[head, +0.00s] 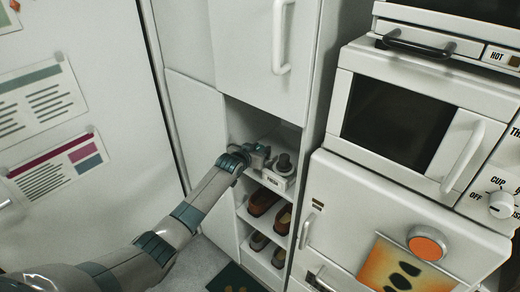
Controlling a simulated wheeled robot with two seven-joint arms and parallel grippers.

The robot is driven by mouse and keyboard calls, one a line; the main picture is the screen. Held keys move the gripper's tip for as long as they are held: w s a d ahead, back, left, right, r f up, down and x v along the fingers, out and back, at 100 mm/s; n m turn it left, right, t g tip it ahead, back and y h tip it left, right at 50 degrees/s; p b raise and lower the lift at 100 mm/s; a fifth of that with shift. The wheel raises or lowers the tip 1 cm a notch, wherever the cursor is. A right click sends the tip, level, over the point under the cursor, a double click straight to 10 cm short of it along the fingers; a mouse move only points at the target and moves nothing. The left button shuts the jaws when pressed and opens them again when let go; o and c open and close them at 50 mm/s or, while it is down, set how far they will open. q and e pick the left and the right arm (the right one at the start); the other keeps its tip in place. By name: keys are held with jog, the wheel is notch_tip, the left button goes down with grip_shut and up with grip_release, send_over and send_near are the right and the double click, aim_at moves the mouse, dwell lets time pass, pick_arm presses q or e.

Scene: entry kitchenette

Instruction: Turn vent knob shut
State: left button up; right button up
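A small white box (272,180) with a dark knob (283,164) on top and a small label on its front sits in the open shelf niche of the tall white cabinet. I take this to be the vent knob. My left arm reaches in from the lower left, and my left gripper (262,154) is in the niche, just left of the knob. I cannot tell whether it touches the knob. Its fingers are small and dim, so their opening cannot be made out. My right gripper is not in view.
Shoes (263,201) stand on the shelves below. The cabinet's upper door (255,45) is above the niche. At right are a white oven (395,120), a dial (501,204) marked OFF and CUP, and an orange round knob (427,243). A dark mat (236,280) lies on the floor.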

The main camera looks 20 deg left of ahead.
pick_arm(q)
jog(key=c, duration=0.4)
jog(key=shift+c, duration=0.2)
jog(key=shift+d+r+n+y+p, duration=0.15)
jog(key=shift+r+n+y+p, duration=0.05)
jog(key=shift+n+y+p, duration=0.25)
jog(key=shift+n+y, duration=0.55)
jog(key=shift+y, duration=0.1)
jog(key=shift+w+n+y, duration=0.1)
jog(key=shift+n+y, duration=0.3)
jog(key=shift+f+n+y+b, duration=0.1)
jog(key=shift+n+y+b, duration=0.55)
jog(key=shift+b, duration=0.25)
jog(key=shift+n+y+b, duration=0.25)
jog(key=shift+y+b, duration=0.05)
jog(key=shift+y, duration=0.25)
